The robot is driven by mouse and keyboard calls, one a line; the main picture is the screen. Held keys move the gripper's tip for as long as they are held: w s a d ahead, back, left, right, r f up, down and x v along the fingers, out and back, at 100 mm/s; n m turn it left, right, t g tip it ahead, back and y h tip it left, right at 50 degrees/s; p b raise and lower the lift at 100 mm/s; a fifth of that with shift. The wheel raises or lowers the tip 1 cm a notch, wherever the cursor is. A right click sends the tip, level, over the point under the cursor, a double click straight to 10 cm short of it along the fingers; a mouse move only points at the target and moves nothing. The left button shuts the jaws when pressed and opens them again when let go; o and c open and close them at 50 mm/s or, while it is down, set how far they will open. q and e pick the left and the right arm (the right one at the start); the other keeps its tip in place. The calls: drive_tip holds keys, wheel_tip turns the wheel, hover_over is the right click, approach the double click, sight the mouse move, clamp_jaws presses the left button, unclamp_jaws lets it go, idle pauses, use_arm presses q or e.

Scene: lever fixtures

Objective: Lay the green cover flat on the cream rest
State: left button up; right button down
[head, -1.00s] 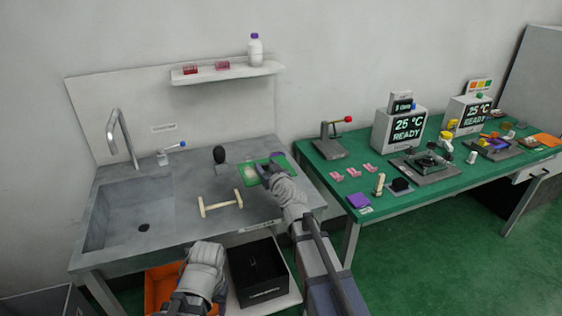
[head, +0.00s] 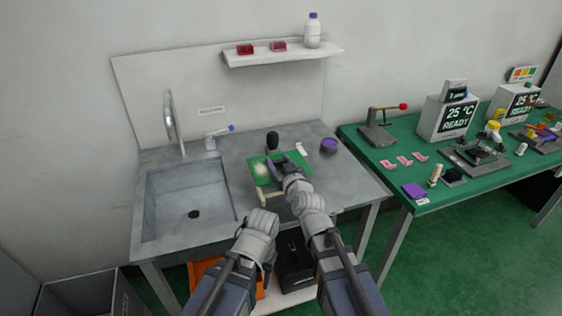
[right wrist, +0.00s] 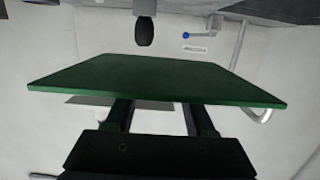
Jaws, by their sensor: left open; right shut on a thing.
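The green cover (head: 262,181) is a flat rectangular plate with a pale patch on it. My right gripper (head: 284,163) is shut on its near right part and holds it over the grey counter. In the right wrist view the cover (right wrist: 160,82) spreads out level from the fingers (right wrist: 160,116). The cream rest (head: 264,219) shows only in part, just below the cover in the picture; my right arm and hand hide much of it. I cannot tell whether the cover touches it. My left gripper (head: 268,266) is open and empty, low in front of the counter.
The sink (head: 190,203) is at left. A blue-tipped lever (head: 221,133) is behind it. The green bench (head: 395,180) stands at right.

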drive_tip(key=shift+f+b, duration=4.1)
drive_tip(key=shift+f, duration=0.15)
drive_tip(key=shift+c, duration=0.8)
unclamp_jaws()
